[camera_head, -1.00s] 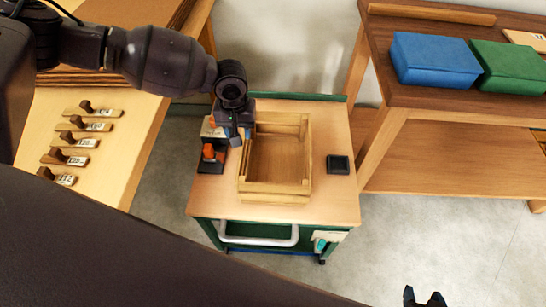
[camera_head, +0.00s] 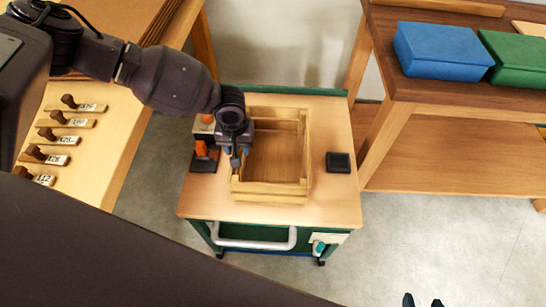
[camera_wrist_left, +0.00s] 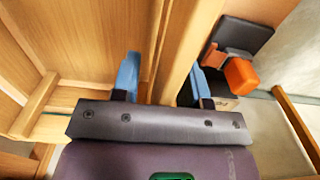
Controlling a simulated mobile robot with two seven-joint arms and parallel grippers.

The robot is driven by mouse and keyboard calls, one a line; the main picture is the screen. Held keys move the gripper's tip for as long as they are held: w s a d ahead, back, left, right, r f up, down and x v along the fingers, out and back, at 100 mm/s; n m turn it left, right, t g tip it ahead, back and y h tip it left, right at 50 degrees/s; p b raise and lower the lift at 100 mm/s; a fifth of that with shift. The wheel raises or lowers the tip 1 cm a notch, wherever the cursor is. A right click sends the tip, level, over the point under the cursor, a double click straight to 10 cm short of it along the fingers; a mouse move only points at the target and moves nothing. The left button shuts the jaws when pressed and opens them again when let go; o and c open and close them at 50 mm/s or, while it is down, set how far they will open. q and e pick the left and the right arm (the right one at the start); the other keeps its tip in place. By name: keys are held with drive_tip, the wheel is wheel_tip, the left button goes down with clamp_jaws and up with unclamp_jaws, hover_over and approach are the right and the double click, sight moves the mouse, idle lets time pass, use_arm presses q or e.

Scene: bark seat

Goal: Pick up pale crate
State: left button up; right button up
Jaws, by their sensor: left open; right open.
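The pale crate (camera_head: 270,188) is an open, empty wooden box on the small wooden-topped cart. My left gripper (camera_head: 237,158) is over its left wall. In the left wrist view, the open fingers (camera_wrist_left: 163,82) stand on either side of the pale crate's wall (camera_wrist_left: 176,48), one inside and one outside. Whether they touch the wood I cannot tell. My right gripper (camera_head: 422,300) shows only its fingertips at the bottom edge, apart and empty, far from the crate.
An orange and black tool (camera_head: 204,152) stands close to the crate's left side. A small black tray (camera_head: 339,162) lies to its right on the cart top (camera_head: 335,205). A bench with labelled handles stands left; a table with blue (camera_head: 440,50) and green boxes stands right.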

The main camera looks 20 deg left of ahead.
use_arm(q)
drive_tip(key=shift+r, duration=0.1)
clamp_jaws()
idle(0.4)
